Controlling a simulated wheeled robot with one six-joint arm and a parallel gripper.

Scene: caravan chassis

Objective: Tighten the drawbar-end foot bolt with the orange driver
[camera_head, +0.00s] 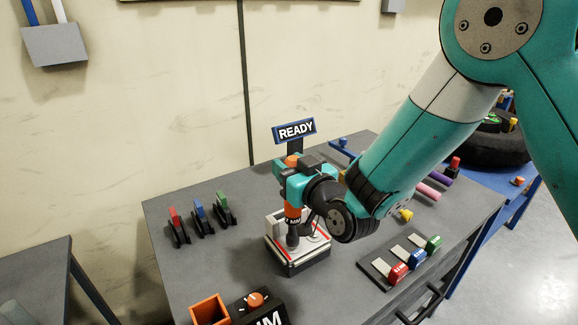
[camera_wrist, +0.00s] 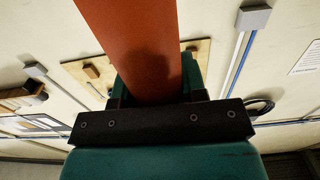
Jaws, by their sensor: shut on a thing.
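My gripper (camera_head: 297,180) is shut on the orange driver (camera_head: 292,213), which is upright with its dark lower end at a white-and-grey dock (camera_head: 290,268) with red strips. I cannot tell whether the driver still rests in the dock or is just clear of it. In the wrist view the driver's orange body (camera_wrist: 135,45) rises from behind the black bar of my gripper (camera_wrist: 160,122). A READY sign (camera_head: 295,131) stands behind the dock. The drawbar-end foot bolt is not seen in either view.
On the grey bench (camera_head: 225,255), red, blue and green clamps (camera_head: 199,217) stand left of the dock. A black box with an orange knob (camera_head: 256,300) and an orange bin (camera_head: 208,309) are in front. A plate of coloured levers (camera_head: 400,262) lies right. A tire (camera_head: 492,148) is beyond.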

